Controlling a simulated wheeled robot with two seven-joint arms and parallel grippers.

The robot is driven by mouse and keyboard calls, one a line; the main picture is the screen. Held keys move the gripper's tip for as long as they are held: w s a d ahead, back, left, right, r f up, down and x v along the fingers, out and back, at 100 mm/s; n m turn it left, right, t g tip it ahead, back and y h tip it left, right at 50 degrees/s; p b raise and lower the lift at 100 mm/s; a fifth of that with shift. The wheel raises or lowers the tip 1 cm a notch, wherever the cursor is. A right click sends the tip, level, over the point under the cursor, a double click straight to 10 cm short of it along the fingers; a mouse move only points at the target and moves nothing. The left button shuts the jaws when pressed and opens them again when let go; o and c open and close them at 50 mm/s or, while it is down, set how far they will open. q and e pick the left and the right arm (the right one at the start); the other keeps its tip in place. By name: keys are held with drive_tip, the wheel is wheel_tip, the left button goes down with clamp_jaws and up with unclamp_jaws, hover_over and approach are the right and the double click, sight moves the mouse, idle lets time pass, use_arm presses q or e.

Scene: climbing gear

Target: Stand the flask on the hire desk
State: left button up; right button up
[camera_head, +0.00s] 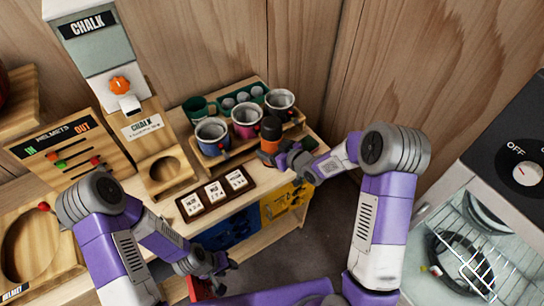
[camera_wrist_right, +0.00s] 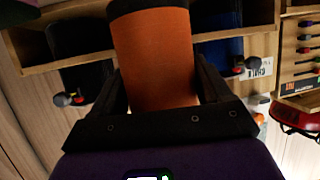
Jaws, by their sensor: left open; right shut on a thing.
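The flask (camera_head: 270,134) is orange with a black top and stands about upright at the right end of the wooden desk (camera_head: 262,186). My right gripper (camera_head: 280,152) is shut on it from the right side. In the right wrist view the orange body of the flask (camera_wrist_right: 155,58) sits between the two dark fingers. I cannot tell whether its base touches the desk or a tray there; the gripper hides part of it. My left gripper (camera_head: 215,266) is open and empty, low in front of the desk.
Several mugs (camera_head: 245,118) stand on the desk just left of the flask. A card holder (camera_head: 215,193) lies near the front edge. A chalk dispenser (camera_head: 122,86) and helmet board (camera_head: 68,150) are at left.

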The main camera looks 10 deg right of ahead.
drive_tip(key=shift+f, duration=2.1)
drive_tip(key=shift+f+b, duration=0.15)
drive_tip(key=shift+b, duration=0.15)
drive_tip(key=o, duration=1.3)
drive_tip(key=shift+c, duration=0.2)
